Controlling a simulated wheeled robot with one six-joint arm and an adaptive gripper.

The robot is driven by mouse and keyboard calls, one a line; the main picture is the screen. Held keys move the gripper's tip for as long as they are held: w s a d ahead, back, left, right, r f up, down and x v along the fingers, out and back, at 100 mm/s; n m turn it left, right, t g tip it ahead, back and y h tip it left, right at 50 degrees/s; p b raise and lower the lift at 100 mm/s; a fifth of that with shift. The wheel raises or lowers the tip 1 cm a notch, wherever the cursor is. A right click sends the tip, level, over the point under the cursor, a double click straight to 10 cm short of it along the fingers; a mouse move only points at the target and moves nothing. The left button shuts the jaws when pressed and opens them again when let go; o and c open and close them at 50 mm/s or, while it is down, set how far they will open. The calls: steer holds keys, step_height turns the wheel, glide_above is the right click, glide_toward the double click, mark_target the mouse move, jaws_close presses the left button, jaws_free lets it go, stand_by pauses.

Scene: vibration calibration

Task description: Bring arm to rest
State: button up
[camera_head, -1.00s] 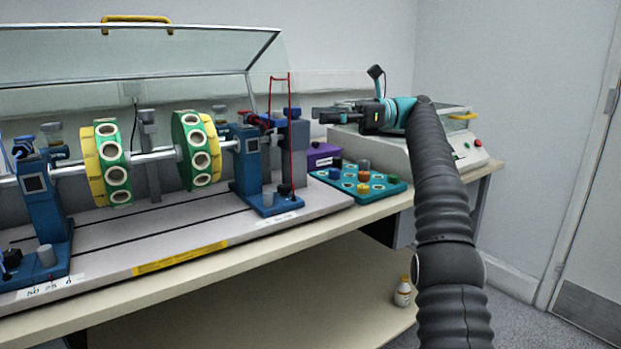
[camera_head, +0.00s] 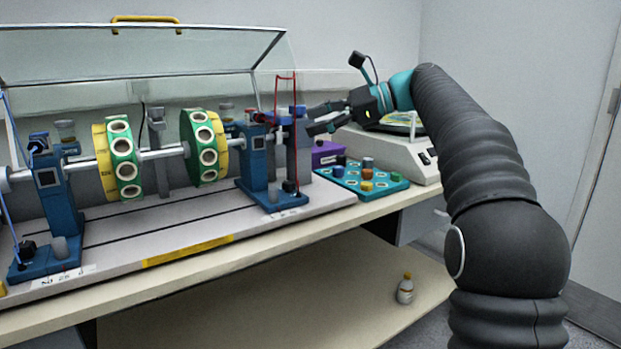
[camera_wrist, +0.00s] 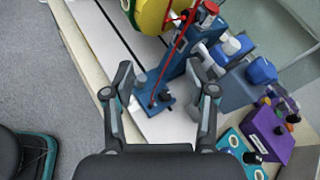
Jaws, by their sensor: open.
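My gripper (camera_head: 318,118) is in the air above the bench, just right of the blue bearing stand (camera_head: 258,165) of the rotor rig. Its fingers point left in the head view, and my arm reaches in from the right. In the wrist view my gripper (camera_wrist: 160,100) has its two fingers spread wide with nothing held between them. The foot of a blue stand (camera_wrist: 155,98) and a red rod (camera_wrist: 172,58) show beyond the fingers. Whether the fingers touch anything cannot be told.
The rig carries two green-and-yellow discs (camera_head: 124,160) under a raised clear cover (camera_head: 150,65). A teal tray (camera_head: 362,180) of small parts and a purple box (camera_head: 325,154) stand right of it. A white device (camera_head: 395,150) stands behind. A small bottle (camera_head: 405,290) is on the lower shelf.

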steer(key=s+d+f+n+t+h, duration=0.1)
steer(key=s+d+f+n+h, duration=0.3)
steer(key=s+f, duration=0.6)
steer(key=s+d+f+n+t+h, duration=0.1)
steer(key=s+d+f+n+h, duration=0.4)
steer(key=s+f, duration=0.6)
steer(key=s+d+f+n+t+h, duration=0.1)
steer(key=s+d+f+n+h, duration=0.3)
steer(key=s+f, duration=0.6)
steer(key=s+d+n, duration=0.1)
steer(key=s+n, duration=0.1)
steer(key=s, duration=0.2)
steer(key=shift+s+f+t+h, duration=0.15)
steer(key=shift+s+t+h, duration=0.15)
steer(key=shift+s+h, duration=0.1)
steer(key=shift+d, duration=0.1)
